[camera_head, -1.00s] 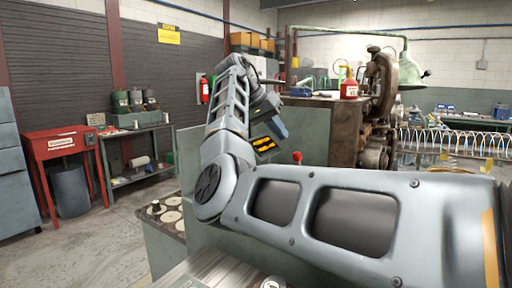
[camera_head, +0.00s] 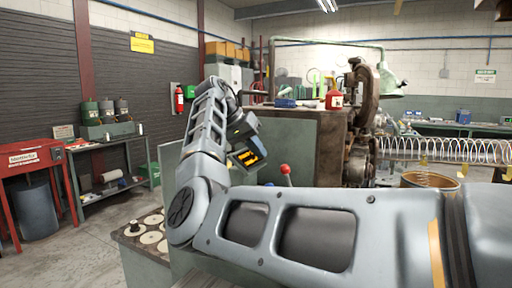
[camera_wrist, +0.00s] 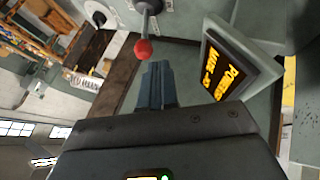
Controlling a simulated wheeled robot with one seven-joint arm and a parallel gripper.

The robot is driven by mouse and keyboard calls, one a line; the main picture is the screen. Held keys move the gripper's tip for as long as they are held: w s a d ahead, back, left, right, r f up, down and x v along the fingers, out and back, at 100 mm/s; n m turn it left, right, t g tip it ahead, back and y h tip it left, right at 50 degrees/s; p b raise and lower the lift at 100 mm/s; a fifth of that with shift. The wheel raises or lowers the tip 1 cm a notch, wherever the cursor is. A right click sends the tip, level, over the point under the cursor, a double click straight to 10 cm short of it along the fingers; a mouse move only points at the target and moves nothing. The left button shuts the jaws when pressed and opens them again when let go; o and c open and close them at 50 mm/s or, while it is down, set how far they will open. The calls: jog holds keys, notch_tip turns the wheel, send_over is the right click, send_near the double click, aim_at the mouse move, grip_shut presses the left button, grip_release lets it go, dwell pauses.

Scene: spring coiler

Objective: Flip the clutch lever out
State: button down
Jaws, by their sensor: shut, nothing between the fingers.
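The clutch lever looks to be the rod with a red ball knob (camera_wrist: 143,48). In the wrist view its metal rod runs from the knob up to a grey machine panel. In the head view a red knob (camera_head: 285,169) shows just above my forearm; most of its rod is hidden. My gripper (camera_wrist: 157,68) is shut and empty, its fingertips just below the red knob in the wrist view. I cannot tell whether they touch it. In the head view the gripper is hidden behind my arm.
A small display with lit yellow text (camera_wrist: 222,72) stands right of the fingers, close by. The coiler's rusty machinery (camera_head: 358,120) and a long wire spring (camera_head: 440,149) are at the right.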

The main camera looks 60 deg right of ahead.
jog(key=x, duration=0.6)
jog(key=shift+f+p, duration=0.3)
jog(key=shift+s+d, duration=0.15)
